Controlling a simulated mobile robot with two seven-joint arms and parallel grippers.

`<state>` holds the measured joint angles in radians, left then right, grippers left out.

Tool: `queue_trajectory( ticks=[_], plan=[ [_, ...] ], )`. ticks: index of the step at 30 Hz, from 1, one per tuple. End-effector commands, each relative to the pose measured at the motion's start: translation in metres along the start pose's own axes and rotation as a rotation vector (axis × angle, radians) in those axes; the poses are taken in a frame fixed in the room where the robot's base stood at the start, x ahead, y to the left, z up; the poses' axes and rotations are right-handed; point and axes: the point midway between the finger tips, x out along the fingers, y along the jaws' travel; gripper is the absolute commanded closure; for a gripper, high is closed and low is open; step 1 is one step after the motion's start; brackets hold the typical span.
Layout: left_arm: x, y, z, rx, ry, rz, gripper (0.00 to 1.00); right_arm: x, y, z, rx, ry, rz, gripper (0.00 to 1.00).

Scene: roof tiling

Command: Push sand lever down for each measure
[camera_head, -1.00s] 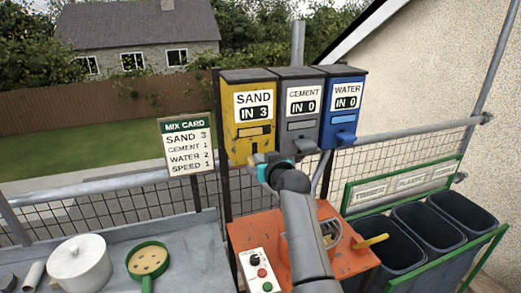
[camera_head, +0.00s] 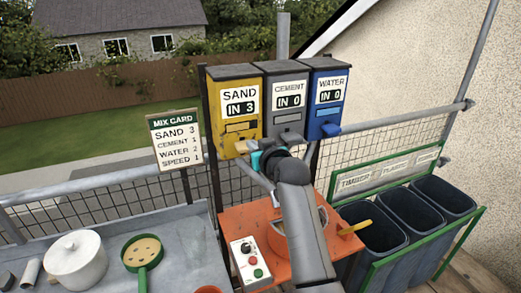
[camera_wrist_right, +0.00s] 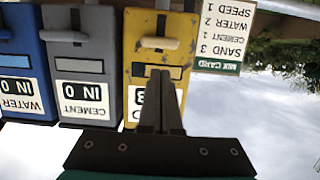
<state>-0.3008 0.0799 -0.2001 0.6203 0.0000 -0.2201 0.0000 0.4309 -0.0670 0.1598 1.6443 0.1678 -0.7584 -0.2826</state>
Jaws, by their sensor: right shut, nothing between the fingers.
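The yellow sand dispenser (camera_head: 229,133) hangs on the left of the row, and its display reads IN 3. Its yellow sand lever (camera_wrist_right: 159,43) sticks out at the bottom and shows clearly in the wrist view, which is upside down. My right gripper (camera_wrist_right: 160,73) is shut and empty, with its fingertips in front of the sand dispenser, close to the lever. I cannot tell whether they touch it. In the head view my right gripper (camera_head: 252,153) is by the sand dispenser's lower right corner. The mix card (camera_head: 174,139) reads sand 3, cement 1, water 2, speed 1. My left gripper is not in view.
The grey cement dispenser (camera_head: 289,122) and blue water dispenser (camera_head: 326,112) both read IN 0. An orange mixer stand (camera_head: 235,222) with a button panel (camera_head: 248,262) stands below. Dark bins (camera_head: 405,218) are at right; a white pot (camera_head: 76,262) is at left.

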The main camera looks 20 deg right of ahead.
Motion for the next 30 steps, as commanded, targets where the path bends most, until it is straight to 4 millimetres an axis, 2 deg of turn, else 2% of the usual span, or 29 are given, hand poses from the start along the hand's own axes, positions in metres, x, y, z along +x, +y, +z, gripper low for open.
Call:
queue_trajectory(
  ticks=[6,12,30],
  plan=[
    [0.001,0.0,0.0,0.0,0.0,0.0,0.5,-0.028,0.0,0.0,-0.002,0.0,0.001,1.0],
    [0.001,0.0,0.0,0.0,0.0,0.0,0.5,-0.044,0.0,-0.001,-0.001,0.001,0.001,1.0],
    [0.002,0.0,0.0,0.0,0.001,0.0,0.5,-0.05,0.0,-0.001,-0.001,0.001,0.0,1.0]
  ],
)
